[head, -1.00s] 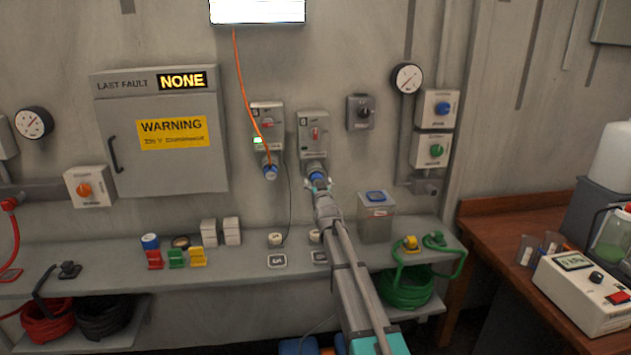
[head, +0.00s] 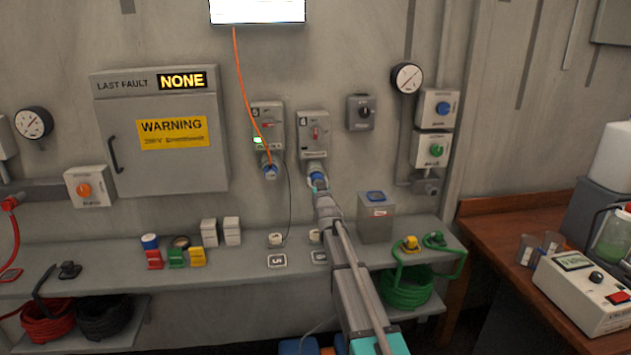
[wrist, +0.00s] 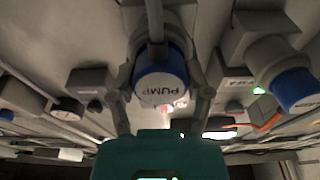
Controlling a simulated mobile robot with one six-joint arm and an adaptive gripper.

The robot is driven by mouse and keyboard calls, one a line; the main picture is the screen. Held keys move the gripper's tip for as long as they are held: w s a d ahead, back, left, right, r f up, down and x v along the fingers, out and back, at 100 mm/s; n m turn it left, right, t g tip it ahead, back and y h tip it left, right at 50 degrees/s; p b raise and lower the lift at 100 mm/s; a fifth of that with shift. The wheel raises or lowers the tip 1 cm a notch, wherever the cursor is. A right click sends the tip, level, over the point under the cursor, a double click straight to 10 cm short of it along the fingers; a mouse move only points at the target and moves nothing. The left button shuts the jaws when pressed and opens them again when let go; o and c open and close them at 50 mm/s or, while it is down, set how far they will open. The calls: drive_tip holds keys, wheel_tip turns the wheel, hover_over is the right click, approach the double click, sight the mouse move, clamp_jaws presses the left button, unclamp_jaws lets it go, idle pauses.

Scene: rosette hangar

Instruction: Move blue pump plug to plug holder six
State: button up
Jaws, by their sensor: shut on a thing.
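The blue pump plug (wrist: 160,88), with a blue end lettered PUMP, sits between the two fingers of my gripper (wrist: 162,92) in the wrist view. My gripper (head: 319,190) is shut on it. In the head view the plug (head: 318,178) shows blue just under the wall socket box marked 6 (head: 314,135). I cannot tell whether it is still seated in that socket. Plug holder six (head: 315,236) is on the shelf below, partly hidden by my arm, with its label 6 (head: 319,257) in front.
Socket box 5 (head: 267,115) is to the left, with a blue plug (head: 270,172) and an orange cable. Holder five (head: 275,240) is beside holder six. A grey metal box (head: 376,217) stands right of my arm.

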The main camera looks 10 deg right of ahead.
drive_tip(key=shift+s, duration=0.2)
drive_tip(key=shift+s+f, duration=0.1)
drive_tip(key=shift+s, duration=0.3)
drive_tip(key=shift+s+f+b, duration=0.2)
drive_tip(key=shift+s+b, duration=0.1)
drive_tip(key=shift+s, duration=0.7)
drive_tip(key=shift+s+f, duration=0.15)
drive_tip(key=shift+s, duration=0.9)
drive_tip(key=shift+s, duration=0.3)
